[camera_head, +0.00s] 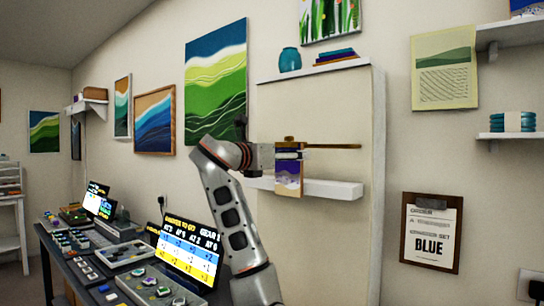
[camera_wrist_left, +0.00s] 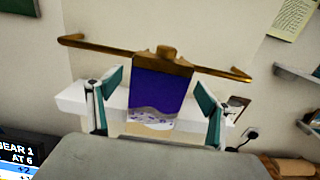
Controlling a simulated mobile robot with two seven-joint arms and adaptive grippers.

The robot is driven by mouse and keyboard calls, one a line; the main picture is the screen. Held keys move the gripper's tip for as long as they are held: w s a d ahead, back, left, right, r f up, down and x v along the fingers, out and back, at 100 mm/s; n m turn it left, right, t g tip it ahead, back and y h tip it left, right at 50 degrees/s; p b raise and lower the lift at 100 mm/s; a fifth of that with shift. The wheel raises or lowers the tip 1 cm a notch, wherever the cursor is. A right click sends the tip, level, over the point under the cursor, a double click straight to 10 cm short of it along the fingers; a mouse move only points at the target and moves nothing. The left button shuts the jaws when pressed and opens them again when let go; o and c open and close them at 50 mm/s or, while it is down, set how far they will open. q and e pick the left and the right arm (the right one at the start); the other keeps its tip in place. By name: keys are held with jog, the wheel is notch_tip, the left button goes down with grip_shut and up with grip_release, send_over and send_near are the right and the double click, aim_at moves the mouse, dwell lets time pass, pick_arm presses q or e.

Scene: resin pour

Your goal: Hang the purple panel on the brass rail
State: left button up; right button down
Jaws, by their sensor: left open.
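The purple panel (camera_wrist_left: 160,90), with a pale wavy pattern at its lower end, hangs upright at the brass rail (camera_wrist_left: 105,48). Its brass top piece (camera_wrist_left: 167,54) overlaps the middle of the rail in the left wrist view. In the head view the panel (camera_head: 289,182) shows below the rail (camera_head: 335,146), partly hidden by my gripper. My left gripper (camera_wrist_left: 160,80) is open, with one teal finger on each side of the panel and visible gaps between. Whether the top piece is fully seated on the rail is hard to tell. My right gripper is not in view.
A white ledge (camera_head: 335,188) sits below the rail, behind the panel. A shelf above holds a teal vase (camera_head: 290,59) and books (camera_head: 337,56). A clipboard (camera_head: 431,233) hangs to the right. A bench with a screen (camera_head: 188,253) and control boxes stands at lower left.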

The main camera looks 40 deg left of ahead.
pick_arm(q)
jog(key=s+d, duration=0.1)
jog(key=s, duration=0.9)
jog(key=shift+s+d, duration=0.1)
jog(key=shift+s, duration=0.05)
